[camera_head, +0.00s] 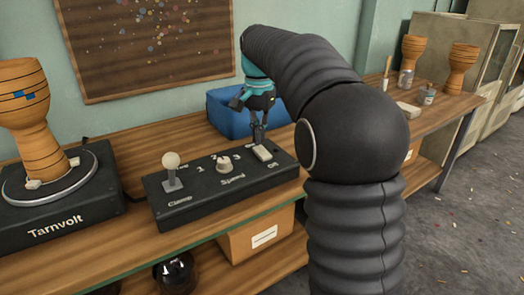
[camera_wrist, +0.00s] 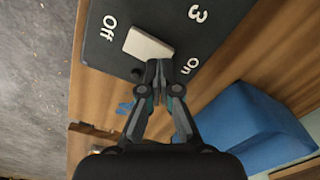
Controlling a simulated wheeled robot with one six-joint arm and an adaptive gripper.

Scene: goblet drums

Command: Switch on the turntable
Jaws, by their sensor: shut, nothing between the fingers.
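The turntable (camera_head: 68,187), on a black base marked Tarnvolt, stands at the left with a goblet drum (camera_head: 36,125) on it. The black control box (camera_head: 195,196) sits right of it. Its pale rocker switch (camera_head: 263,153) is at the box's right end, and it also shows in the wrist view (camera_wrist: 146,46) between the Off and On labels. My gripper (camera_head: 257,142) points down with fingers together and empty, at the On side of the rocker. In the wrist view the fingertips (camera_wrist: 165,68) overlap the rocker's corner near On. I cannot tell whether they touch it.
The box also bears a clamp lever (camera_head: 172,170) with a white ball and a speed knob (camera_head: 223,163). A blue bin (camera_head: 225,110) stands behind my gripper. Two goblet drums (camera_head: 412,52) (camera_head: 461,68) and small jars stand on the far right bench.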

